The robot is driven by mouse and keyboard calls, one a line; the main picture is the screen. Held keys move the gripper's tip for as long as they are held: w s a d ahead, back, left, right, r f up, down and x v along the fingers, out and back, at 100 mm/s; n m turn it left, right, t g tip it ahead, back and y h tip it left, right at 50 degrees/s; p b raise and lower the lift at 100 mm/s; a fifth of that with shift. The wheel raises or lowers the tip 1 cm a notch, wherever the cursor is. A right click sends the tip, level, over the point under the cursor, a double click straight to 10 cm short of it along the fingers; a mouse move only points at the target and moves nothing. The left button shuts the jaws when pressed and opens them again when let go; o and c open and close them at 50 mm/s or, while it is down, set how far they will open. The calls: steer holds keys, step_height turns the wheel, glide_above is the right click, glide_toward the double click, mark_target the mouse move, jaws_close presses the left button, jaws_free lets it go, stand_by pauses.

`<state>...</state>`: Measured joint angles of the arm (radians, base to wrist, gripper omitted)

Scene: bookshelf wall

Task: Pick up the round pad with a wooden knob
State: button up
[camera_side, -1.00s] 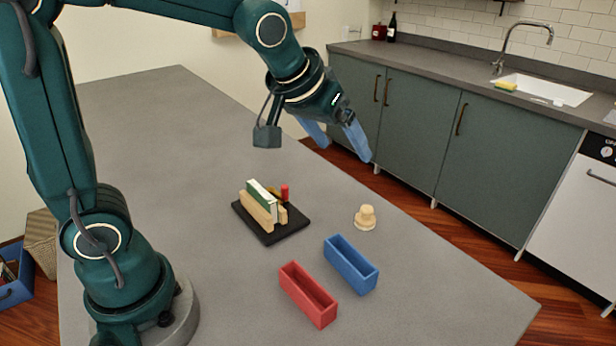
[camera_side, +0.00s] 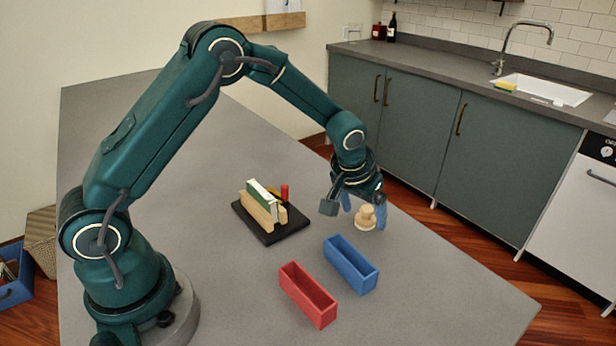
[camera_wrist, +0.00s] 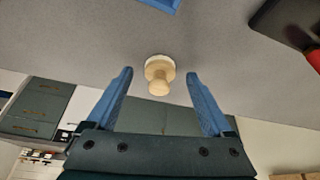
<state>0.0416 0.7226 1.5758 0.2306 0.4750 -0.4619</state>
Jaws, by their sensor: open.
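The round pad with a wooden knob (camera_side: 366,218) stands upright on the grey table, to the right of the black tray and behind the blue bin. It is pale wood coloured and also shows in the wrist view (camera_wrist: 159,73). My gripper (camera_side: 364,219) points down at the pad with its two blue fingers open. In the wrist view the fingers (camera_wrist: 160,74) are spread wide, one on each side of the pad, with clear gaps. The side view shows the right finger partly beside the knob. I cannot tell the exact height of the fingertips above the table.
A blue bin (camera_side: 351,264) and a red bin (camera_side: 307,294) stand in front of the pad. A black tray (camera_side: 272,236) holding a small wooden rack with a green-and-white item and a red-topped item (camera_side: 284,192) lies to the left. The table's right edge is close to the pad.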

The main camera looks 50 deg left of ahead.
mark_target(357, 219)
steer(key=shift+w+a+f, duration=0.1)
steer(key=shift+w+f, duration=0.1)
steer(key=shift+f, duration=0.3)
jaws_close()
steer(key=shift+r, duration=0.5)
steer(key=r, duration=0.2)
steer(key=a+r, duration=0.1)
steer(key=r, duration=0.1)
steer(key=shift+s, duration=0.2)
steer(key=s+a+r, duration=0.4)
steer(key=a+r, duration=0.2)
steer(key=a, duration=0.3)
steer(key=shift+s+a, duration=0.2)
steer(key=shift+s, duration=0.2)
